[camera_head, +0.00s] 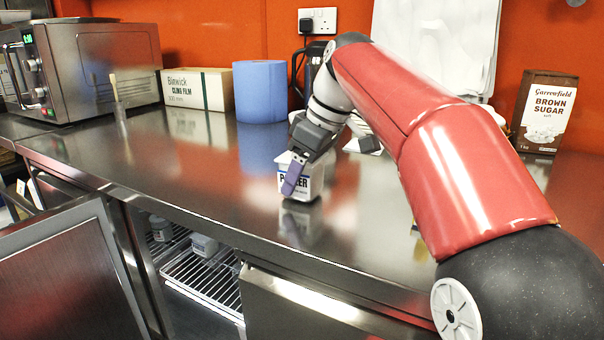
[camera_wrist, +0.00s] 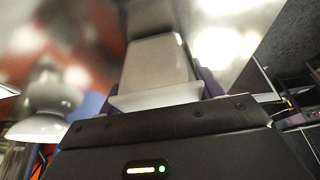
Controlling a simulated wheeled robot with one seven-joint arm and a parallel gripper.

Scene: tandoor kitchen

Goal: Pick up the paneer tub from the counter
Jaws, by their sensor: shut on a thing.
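The paneer tub (camera_head: 301,184) is a small white tub with dark lettering, upright at the middle of the steel counter (camera_head: 190,175). I cannot tell whether its base touches the counter or hangs just above it. My gripper (camera_head: 298,176) reaches down from above and is shut on the tub. One purple-padded finger lies across its near side and covers part of the lettering; the other finger is hidden. In the wrist view the pale tub (camera_wrist: 157,62) sits between the fingers, its wider rim close to the gripper body.
A microwave (camera_head: 85,68), a cling film box (camera_head: 197,89) and a blue roll (camera_head: 260,91) stand at the back left. A brown sugar bag (camera_head: 545,112) stands at the back right. Below the counter, an open fridge door (camera_head: 70,275) and wire shelf (camera_head: 205,278) show. The counter left of the tub is clear.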

